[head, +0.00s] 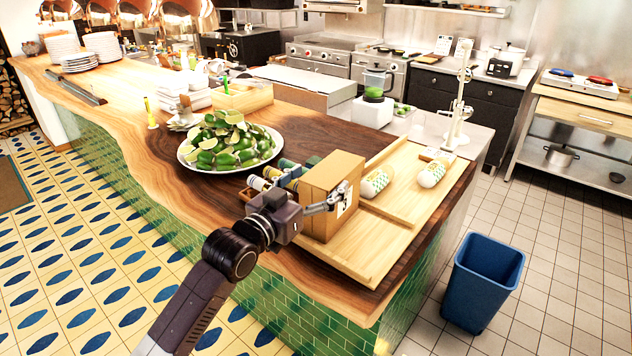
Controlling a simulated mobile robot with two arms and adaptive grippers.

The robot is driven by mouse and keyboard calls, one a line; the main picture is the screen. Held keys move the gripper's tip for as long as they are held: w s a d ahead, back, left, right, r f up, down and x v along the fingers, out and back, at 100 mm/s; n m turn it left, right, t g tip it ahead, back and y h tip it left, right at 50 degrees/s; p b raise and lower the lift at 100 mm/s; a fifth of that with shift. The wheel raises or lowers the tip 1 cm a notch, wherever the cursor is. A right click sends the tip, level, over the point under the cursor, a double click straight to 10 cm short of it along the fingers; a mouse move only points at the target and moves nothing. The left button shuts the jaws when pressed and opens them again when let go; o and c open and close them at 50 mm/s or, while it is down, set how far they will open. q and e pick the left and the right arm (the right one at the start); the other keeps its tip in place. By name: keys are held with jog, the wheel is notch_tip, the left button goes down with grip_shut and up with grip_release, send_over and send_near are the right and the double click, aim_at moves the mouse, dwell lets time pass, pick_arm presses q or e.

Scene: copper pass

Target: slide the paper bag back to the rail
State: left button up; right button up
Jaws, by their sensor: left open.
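The brown paper bag (318,214) stands upright, box-shaped, on a pale wooden board (372,258) at the counter's near right end. A pale raised wooden strip (396,214), which looks like the rail, runs along the board to the right of the bag, with a gap of bare board between. My left gripper (341,197) comes in from the lower left. It is open, with its fingers in front of the bag's near right face, over a white label. I cannot tell whether they touch the bag. The fingers hide part of that face. My right gripper is out of view.
Two white patterned wrapped rolls (377,182) lie behind and right of the bag. Small bottles (262,181) lie close on its left, beside a plate of limes (228,145). A white stand (459,112) rises at the back. A blue bin (483,281) stands on the floor.

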pick_arm(q)
jog(key=shift+s, duration=0.1)
jog(key=v, duration=1.1)
jog(key=shift+s+a, duration=0.25)
jog(key=shift+s, duration=0.1)
